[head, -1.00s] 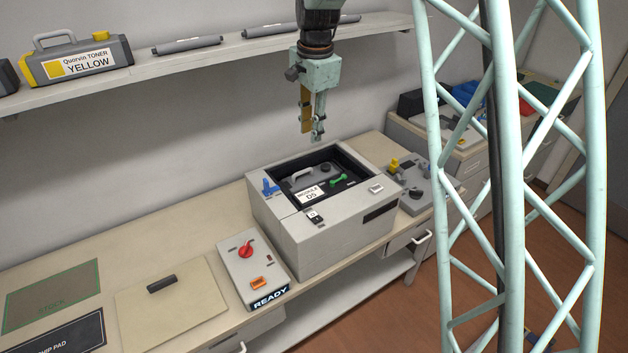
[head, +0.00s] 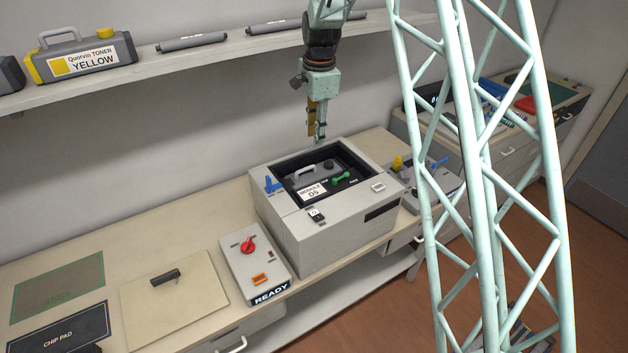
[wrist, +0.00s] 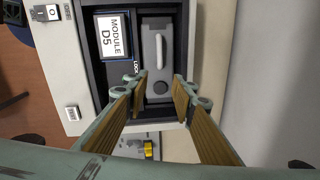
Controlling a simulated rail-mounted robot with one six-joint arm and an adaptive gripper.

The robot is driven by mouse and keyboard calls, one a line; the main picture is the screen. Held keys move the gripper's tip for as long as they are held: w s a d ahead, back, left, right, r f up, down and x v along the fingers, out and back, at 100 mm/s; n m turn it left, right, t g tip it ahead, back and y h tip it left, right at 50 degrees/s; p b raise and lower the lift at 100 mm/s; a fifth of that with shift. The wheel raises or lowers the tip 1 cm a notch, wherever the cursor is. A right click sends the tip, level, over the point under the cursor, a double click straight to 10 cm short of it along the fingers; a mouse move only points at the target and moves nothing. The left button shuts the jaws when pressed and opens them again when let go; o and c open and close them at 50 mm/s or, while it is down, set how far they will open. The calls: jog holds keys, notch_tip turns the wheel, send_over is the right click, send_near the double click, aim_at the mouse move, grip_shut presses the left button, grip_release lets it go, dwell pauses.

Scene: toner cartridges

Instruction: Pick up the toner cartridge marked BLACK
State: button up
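No label reading BLACK shows in either view. A grey cartridge-like unit with a handle (head: 300,173) lies in the open bay of the machine marked MODULE D5; it also shows in the wrist view (wrist: 157,72), with no colour label readable. A toner cartridge marked YELLOW (head: 85,56) stands on the wall shelf. The end of another dark item (head: 10,75) is cut off at the left edge of the shelf. My gripper (head: 319,136) points down above the back of the bay. In the wrist view its fingers (wrist: 160,88) are apart with nothing held between them.
The machine (head: 330,236) has a blue lever (head: 273,184) and a green lever (head: 341,178). A READY control box (head: 256,265) stands left of it. Grey rollers (head: 192,42) lie on the shelf (head: 230,63) behind my arm. The bench's left part holds flat pads and a lidded panel.

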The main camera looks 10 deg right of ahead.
jog(key=shift+f, duration=0.1)
send_over(314, 167)
jog(key=shift+d+f+p, duration=0.1)
jog(key=shift+f+p, duration=0.2)
jog(key=shift+f, duration=3.9)
jog(key=shift+f, duration=0.1)
jog(key=shift+w+f+p, duration=0.15)
jog(key=shift+f+p, duration=0.1)
jog(key=shift+f, duration=1)
jog(key=shift+w+f+p, duration=0.15)
jog(key=shift+f+p, duration=0.05)
jog(key=shift+f, duration=1.05)
jog(key=shift+c, duration=0.5)
grip_shut()
jog(key=shift+r, duration=0.1)
